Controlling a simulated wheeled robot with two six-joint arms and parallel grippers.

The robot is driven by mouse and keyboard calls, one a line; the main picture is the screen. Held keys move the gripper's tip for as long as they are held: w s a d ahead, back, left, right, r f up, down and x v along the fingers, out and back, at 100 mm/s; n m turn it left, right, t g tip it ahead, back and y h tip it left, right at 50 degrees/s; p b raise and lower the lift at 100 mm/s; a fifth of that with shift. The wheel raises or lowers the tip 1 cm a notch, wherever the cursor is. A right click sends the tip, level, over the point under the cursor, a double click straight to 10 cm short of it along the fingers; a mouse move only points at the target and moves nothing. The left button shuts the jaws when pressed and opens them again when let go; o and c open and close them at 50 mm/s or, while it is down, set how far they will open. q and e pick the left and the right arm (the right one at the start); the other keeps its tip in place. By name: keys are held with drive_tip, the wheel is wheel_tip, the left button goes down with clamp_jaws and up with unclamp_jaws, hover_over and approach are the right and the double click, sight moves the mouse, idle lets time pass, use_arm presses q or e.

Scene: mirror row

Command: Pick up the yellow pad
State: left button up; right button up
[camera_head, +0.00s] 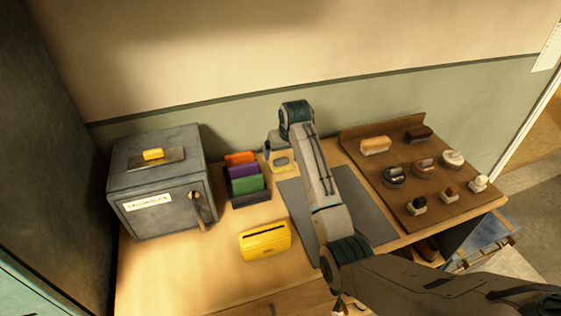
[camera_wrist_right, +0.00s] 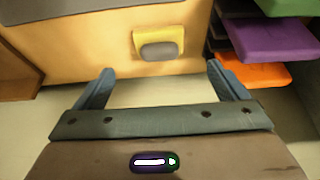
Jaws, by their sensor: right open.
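A small yellow pad with a grey top (camera_head: 283,165) lies on the wooden table, just right of the coloured pads. In the right wrist view the yellow pad (camera_wrist_right: 176,38) lies ahead of the fingertips, between their lines, untouched. My right gripper (camera_wrist_right: 157,75) is open with nothing between its fingers. In the head view the right gripper (camera_head: 268,154) is partly hidden by its wrist and is close to the pad's left side. My left gripper is not in view.
A rack holds orange (camera_head: 240,158), purple (camera_head: 243,171) and green (camera_head: 248,184) pads. A grey safe (camera_head: 160,205) bears a yellow block (camera_head: 153,154). A yellow box (camera_head: 264,241) stands in front. A grey mat (camera_head: 372,222) and a brown board (camera_head: 395,190) with stamps lie right.

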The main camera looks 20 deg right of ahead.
sight(282, 161)
drive_tip(key=shift+x, duration=1.15)
drive_tip(key=shift+w+f, duration=0.15)
drive_tip(key=shift+f, duration=0.15)
drive_tip(key=shift+w+f+p, duration=0.1)
drive_tip(key=shift+f+p, duration=0.1)
drive_tip(key=shift+p, duration=0.25)
drive_tip(key=p+x, duration=0.1)
drive_tip(key=x, duration=0.3)
drive_tip(key=shift+p, duration=0.35)
drive_tip(key=shift+f, duration=0.4)
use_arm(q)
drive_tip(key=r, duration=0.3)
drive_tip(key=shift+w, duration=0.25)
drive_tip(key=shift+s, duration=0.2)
use_arm(e)
drive_tip(key=c, duration=1.1)
